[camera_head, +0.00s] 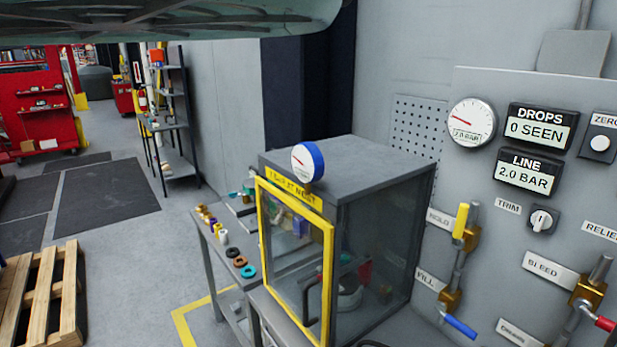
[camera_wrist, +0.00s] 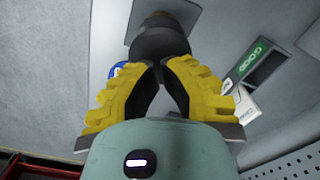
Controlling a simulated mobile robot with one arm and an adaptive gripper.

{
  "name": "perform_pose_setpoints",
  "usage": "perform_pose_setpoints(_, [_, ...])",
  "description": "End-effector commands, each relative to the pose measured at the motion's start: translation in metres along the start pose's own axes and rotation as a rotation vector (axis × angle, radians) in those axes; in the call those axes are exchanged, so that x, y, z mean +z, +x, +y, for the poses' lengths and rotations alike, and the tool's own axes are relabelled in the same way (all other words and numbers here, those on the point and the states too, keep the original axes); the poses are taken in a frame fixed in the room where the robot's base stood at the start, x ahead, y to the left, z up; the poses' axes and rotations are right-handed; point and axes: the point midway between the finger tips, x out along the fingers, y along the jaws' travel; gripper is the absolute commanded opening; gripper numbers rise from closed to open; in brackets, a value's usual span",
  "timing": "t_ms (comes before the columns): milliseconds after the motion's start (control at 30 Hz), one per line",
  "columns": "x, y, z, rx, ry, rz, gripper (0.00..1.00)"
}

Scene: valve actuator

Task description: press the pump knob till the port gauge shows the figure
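The pump knob cannot be made out in the head view. In the wrist view my gripper (camera_wrist: 160,65) has its two yellow fingers drawn together, with the dark tips meeting and nothing seen between them. A dark rounded thing (camera_wrist: 160,36) lies just beyond the tips; it may be a knob, and I cannot tell whether the tips touch it. My gripper is not in the head view. A white-faced gauge with a blue rim (camera_head: 306,161) stands on the glazed cabinet. A round wall gauge (camera_head: 471,122) has a red needle and reads about 2.0 bar.
The line display (camera_head: 528,172) reads 2.0 BAR and the drops display (camera_head: 541,129) reads 0 SEEN. A yellow lever (camera_head: 460,221), a blue lever (camera_head: 460,327) and a trim knob (camera_head: 541,220) project from the wall panel. The yellow-framed cabinet door (camera_head: 328,275) stands in front.

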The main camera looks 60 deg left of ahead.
Motion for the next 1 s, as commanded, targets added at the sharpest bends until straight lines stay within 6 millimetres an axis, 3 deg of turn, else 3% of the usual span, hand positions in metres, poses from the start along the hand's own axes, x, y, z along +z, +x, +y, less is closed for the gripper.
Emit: perform_pose_setpoints(1000, [0.0, 0.031, 0.0, 0.0, 0.0, 0.001, 0.0])
